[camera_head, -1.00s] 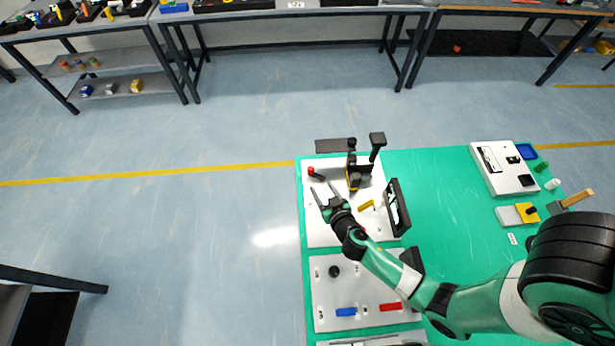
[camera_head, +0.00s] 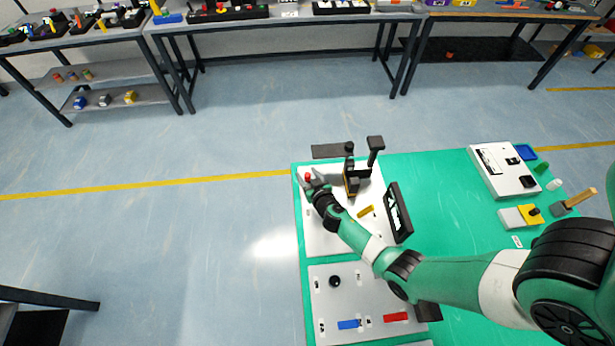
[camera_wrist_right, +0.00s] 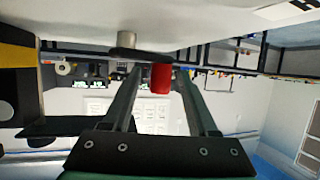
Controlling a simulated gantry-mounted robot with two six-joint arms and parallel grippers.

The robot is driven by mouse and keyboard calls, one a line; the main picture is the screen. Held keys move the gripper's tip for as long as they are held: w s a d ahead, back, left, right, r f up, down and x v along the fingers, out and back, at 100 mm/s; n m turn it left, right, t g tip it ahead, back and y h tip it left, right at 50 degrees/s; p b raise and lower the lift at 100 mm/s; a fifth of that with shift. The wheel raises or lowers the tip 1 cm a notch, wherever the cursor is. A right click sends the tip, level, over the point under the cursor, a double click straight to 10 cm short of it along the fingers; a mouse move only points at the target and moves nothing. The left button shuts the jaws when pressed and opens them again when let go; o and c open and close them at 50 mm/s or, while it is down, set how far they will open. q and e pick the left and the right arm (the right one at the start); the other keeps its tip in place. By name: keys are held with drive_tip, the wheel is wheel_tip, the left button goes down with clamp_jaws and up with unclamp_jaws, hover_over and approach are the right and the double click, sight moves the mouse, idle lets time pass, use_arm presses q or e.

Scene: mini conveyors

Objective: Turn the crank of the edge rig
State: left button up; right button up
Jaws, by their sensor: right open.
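The edge rig (camera_head: 322,238) is a white plate at the far left corner of the green table, with dark upright parts on it. Its crank has a red handle (camera_head: 308,176) near the plate's far left edge. In the right wrist view the red handle (camera_wrist_right: 161,79) hangs from a dark crank arm (camera_wrist_right: 140,54) on a pale metal shaft (camera_wrist_right: 124,39). My right gripper (camera_head: 309,180) is open at the crank. Its fingers appear on either side of the red handle, and I cannot tell whether they touch it. My left gripper is out of view.
A dark upright post (camera_head: 350,172) and a tilted black-and-white panel (camera_head: 398,212) stand right of the gripper. A second plate (camera_head: 352,292) with blue and red parts lies nearer. A white box (camera_head: 502,170) stands at the right. The table's middle is clear.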

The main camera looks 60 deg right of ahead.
clamp_jaws()
idle(0.4)
drive_tip(key=shift+s+a+n+y+p, duration=0.15)
drive_tip(key=shift+n+y+p, duration=0.15)
drive_tip(key=shift+p, duration=0.2)
drive_tip(key=n+y+p, duration=0.1)
drive_tip(key=n+t+y+p, duration=0.1)
drive_tip(key=p, duration=0.1)
drive_tip(key=a+n+t+y+p, duration=0.1)
drive_tip(key=shift+r, duration=0.25)
drive_tip(key=shift+s+a+f+n+t+y+p, duration=0.1)
drive_tip(key=shift+a+n+t+y+p, duration=0.15)
drive_tip(key=shift+n+y, duration=0.25)
drive_tip(key=shift+f+n+t+y+p, duration=0.15)
drive_tip(key=shift+n+y+p, duration=0.15)
drive_tip(key=shift+n+y, duration=0.15)
drive_tip(key=shift+s+a+n+t+y, duration=0.2)
drive_tip(key=shift+a+n+y, duration=0.1)
drive_tip(key=shift+n+y, duration=0.35)
drive_tip(key=shift+s+a+n+t+y, duration=0.1)
drive_tip(key=shift+a+n+t+y, duration=0.15)
drive_tip(key=shift+n+y, duration=0.35)
drive_tip(key=shift+r, duration=0.1)
